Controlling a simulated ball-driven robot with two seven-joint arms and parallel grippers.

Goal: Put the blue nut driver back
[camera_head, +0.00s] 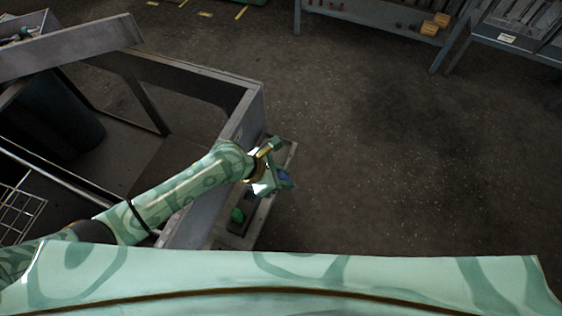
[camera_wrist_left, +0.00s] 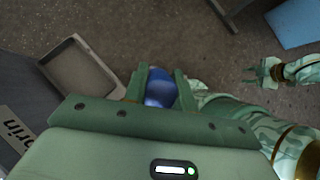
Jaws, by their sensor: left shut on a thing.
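My left gripper (camera_head: 277,181) is shut on the blue nut driver (camera_head: 284,176), beside and above a narrow tray (camera_head: 289,163) on the outer side of a grey frame. In the left wrist view the blue handle (camera_wrist_left: 160,88) sits between the two green fingers of the left gripper (camera_wrist_left: 159,86); the rest of the driver is hidden. My right gripper (camera_wrist_left: 262,72) shows small at the upper right of the left wrist view, apart from the driver and holding nothing visible; its jaw gap is too small to read.
A green-handled tool (camera_head: 238,215) lies in the near part of the tray. An empty-looking tray compartment (camera_wrist_left: 80,72) shows left of my fingers in the wrist view. The grey frame (camera_head: 205,200) borders the tray. Open floor (camera_head: 410,170) lies to the right; benches (camera_head: 390,20) stand at the back.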

